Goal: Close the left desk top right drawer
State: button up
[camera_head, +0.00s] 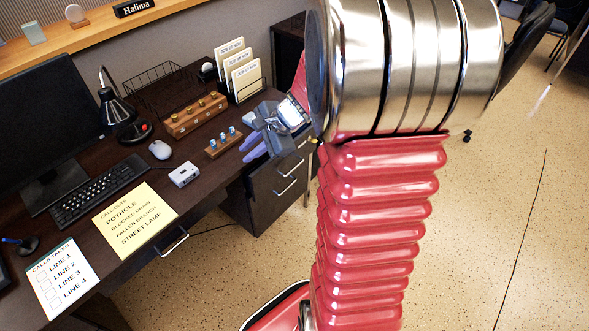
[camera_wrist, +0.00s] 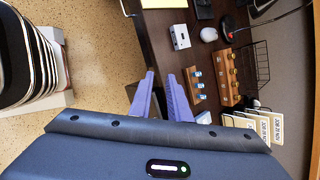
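The dark wood left desk (camera_head: 215,165) runs along the left of the head view. Its right drawer pedestal (camera_head: 262,200) has metal handles, one of them the handle (camera_head: 290,165) below my gripper. My gripper (camera_head: 248,147) is over the desk's right front part, beside the pedestal's top. In the wrist view its two purple fingers (camera_wrist: 169,76) are apart with nothing between them. My gripper and arm partly hide the top right drawer, and I cannot tell how far out it is. The desk top (camera_wrist: 160,45) shows ahead of the fingers.
A wooden block with blue-topped stamps (camera_head: 223,143) and a longer stamp rack (camera_head: 195,115) stand near my gripper. A card holder (camera_head: 243,75) is behind. A small white box (camera_head: 184,175), mouse (camera_head: 160,150) and keyboard (camera_head: 98,192) lie left. The speckled floor (camera_head: 500,210) is open at right.

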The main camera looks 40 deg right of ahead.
jog(key=s+a+r+n+g+h, duration=0.1)
jog(key=s+a+r+n+g, duration=0.1)
jog(key=s+a+r+n, duration=0.85)
jog(key=s+a+r+n+t+h, duration=0.1)
jog(key=s+a+r+n+h, duration=0.1)
jog(key=s+n, duration=0.7)
jog(key=shift+a+h, duration=0.6)
jog(key=shift+a, duration=0.2)
jog(key=shift+r, duration=0.1)
